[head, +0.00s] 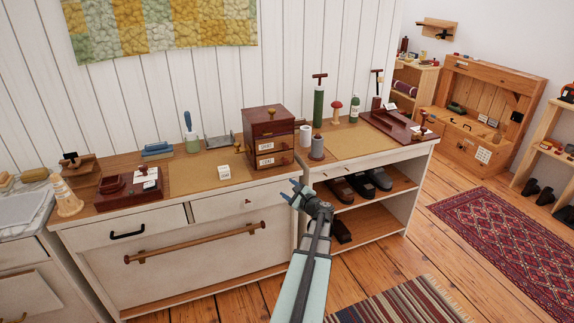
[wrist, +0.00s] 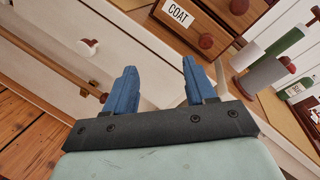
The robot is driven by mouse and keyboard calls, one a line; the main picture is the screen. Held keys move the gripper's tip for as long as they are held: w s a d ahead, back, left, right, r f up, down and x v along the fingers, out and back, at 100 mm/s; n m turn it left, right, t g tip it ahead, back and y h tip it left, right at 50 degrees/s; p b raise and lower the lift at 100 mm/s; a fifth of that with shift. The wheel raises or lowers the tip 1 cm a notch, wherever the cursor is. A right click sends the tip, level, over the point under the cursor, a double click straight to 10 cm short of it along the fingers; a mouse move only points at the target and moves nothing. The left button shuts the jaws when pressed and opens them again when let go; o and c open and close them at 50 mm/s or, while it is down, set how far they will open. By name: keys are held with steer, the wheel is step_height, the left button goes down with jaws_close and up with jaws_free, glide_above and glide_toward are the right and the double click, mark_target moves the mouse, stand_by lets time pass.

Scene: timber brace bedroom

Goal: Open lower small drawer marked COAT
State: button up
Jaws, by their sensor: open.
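A small dark red-brown chest (head: 268,128) with two stacked drawers stands on the dresser top in the head view. Its lower drawer (head: 267,162) bears a white label. In the wrist view, the COAT label (wrist: 178,14) shows at the top, with a round red-brown knob (wrist: 207,41) beside it.
A white cabinet drawer (head: 220,205) lies under the chest. A grey spool (head: 317,148) and a white cylinder (head: 306,136) stand close to the chest's right. A small white box (head: 224,172) sits to its left. Shoes fill the shelf (head: 362,186) to the right.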

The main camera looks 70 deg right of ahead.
mark_target(286, 162)
steer(key=s+d+r+m+g+h, duration=0.1)
steer(key=s+d+r+m+h, duration=0.25)
steer(key=m, duration=0.75)
steer(key=shift+h, duration=0.25)
steer(key=x, duration=0.5)
steer(key=f+x, duration=0.1)
steer(key=x, duration=0.8)
steer(key=shift+w+d+f, duration=0.15)
steer(key=shift+w, duration=0.2)
jaws_close()
